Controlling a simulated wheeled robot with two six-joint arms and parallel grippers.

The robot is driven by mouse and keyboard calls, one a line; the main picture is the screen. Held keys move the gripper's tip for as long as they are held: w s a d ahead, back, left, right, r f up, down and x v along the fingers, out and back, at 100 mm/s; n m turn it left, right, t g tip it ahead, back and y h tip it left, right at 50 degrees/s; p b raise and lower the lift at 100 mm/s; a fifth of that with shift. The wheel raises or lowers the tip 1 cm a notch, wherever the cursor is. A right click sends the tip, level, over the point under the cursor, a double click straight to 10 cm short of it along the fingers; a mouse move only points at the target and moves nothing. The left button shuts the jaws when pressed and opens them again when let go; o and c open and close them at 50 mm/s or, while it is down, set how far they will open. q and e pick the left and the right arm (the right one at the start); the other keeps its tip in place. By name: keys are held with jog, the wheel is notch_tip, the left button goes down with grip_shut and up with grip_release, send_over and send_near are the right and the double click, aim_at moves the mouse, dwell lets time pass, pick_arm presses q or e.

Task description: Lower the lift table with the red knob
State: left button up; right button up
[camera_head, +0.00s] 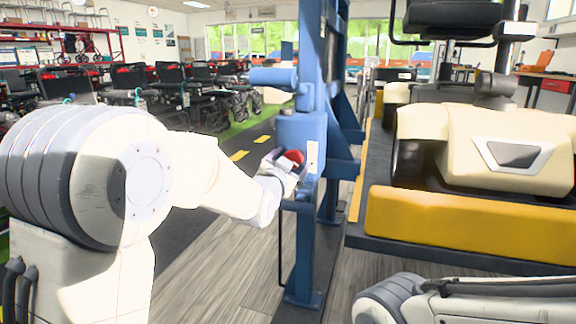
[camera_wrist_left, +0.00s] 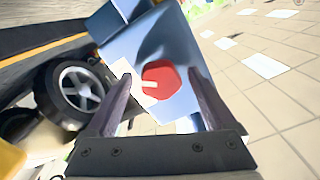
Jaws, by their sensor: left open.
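The red knob (camera_head: 292,157) sits on the blue lift post (camera_head: 310,60), on a box-like housing partway up. In the left wrist view the knob (camera_wrist_left: 160,82) is a rounded red shape on a blue face, with a white label beside it. My left gripper (camera_head: 284,162) is at the knob in the head view. In the wrist view its two fingers (camera_wrist_left: 165,95) are apart, with the knob between them and no finger visibly pressing on it. The lift table (camera_head: 440,262) carries a cream and yellow scooter (camera_head: 470,150). My right gripper is out of view.
The blue post and its uprights stand close to my left gripper. A scooter wheel (camera_wrist_left: 80,95) shows at the left of the wrist view. Rows of black mobility scooters (camera_head: 200,85) stand at the back left. The wooden floor (camera_head: 225,270) before the post is clear.

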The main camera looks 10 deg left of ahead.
pick_arm(q)
jog(key=s+a+p, duration=0.2)
jog(key=s+p, duration=0.1)
jog(key=s, duration=0.7)
